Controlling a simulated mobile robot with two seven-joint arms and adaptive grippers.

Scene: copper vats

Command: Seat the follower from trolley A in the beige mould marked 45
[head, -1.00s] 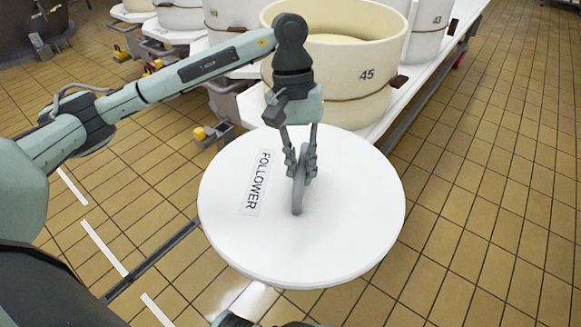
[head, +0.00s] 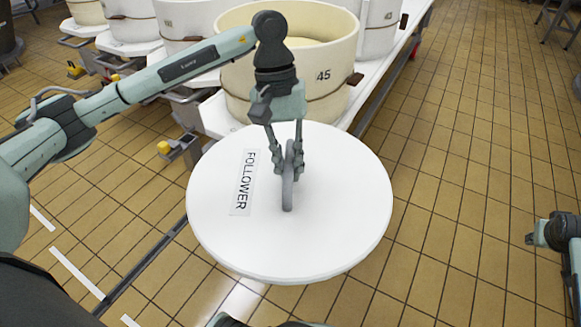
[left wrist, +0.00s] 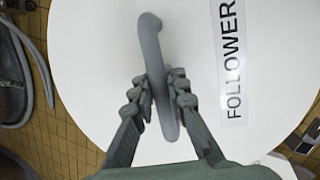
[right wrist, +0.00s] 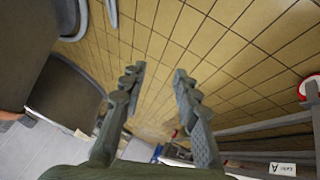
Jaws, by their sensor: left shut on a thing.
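The follower (head: 340,220), a round white disc with a FOLLOWER label and a grey bar handle (head: 288,192), hangs in front of the beige mould marked 45 (head: 335,100). My left gripper (head: 286,165) is shut on the handle, which also shows between its fingers in the left wrist view (left wrist: 158,85). The disc looks about level and overlaps the mould's near lower side in the picture. The mould is open at the top, with a pale inside and a dark band round it. My right gripper (right wrist: 158,76) is open and empty, over tiled floor.
White moulds (head: 185,22) stand beside and behind the beige one on a white table (head: 220,115). A yellow-ended fitting (head: 168,148) sticks out low at the left. Tiled floor (head: 460,130) is clear at the right. The right wrist view shows a rail with an A sign (right wrist: 283,169).

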